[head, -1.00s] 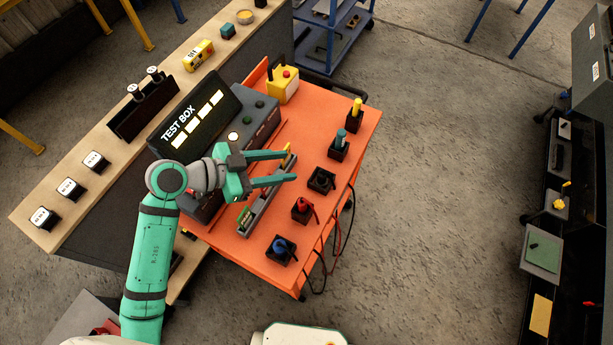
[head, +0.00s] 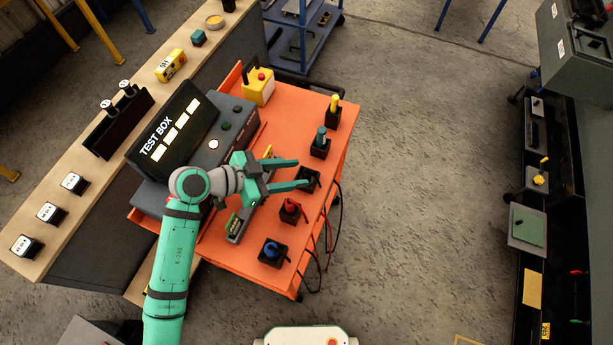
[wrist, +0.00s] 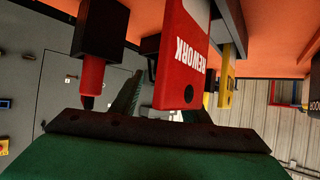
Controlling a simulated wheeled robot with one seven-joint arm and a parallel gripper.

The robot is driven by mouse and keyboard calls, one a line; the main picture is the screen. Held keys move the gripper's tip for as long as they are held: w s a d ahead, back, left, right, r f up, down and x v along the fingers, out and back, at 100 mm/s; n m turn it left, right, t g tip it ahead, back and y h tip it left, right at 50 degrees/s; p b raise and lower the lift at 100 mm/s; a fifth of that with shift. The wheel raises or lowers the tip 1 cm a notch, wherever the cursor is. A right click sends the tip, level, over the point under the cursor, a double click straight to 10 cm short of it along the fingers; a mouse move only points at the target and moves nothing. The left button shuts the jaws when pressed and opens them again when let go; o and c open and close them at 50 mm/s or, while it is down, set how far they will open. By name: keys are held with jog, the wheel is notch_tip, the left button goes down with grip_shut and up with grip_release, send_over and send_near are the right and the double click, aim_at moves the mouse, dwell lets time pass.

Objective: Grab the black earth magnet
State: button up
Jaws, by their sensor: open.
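On the orange table (head: 255,250), a row of black holders runs along the right side. The third one carries a black piece (head: 314,178), which appears to be the black earth magnet; it is small, dark and partly covered by a fingertip. My gripper (head: 302,173) is open, with its two green fingers pointing right, at this holder. I cannot tell whether they touch it or are above it.
Neighbouring holders carry a teal piece (head: 321,136) and a yellow one (head: 334,104) beyond, and a red one (head: 290,209) and a blue one (head: 272,251) nearer. The TEST BOX (head: 172,132) stands left of my gripper. Cables hang off the table's right edge.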

aim_at(307, 177)
jog(key=x, duration=0.2)
jog(key=shift+w+d+f, duration=0.1)
jog(key=shift+d+f, duration=0.1)
jog(key=shift+d, duration=0.1)
grip_shut()
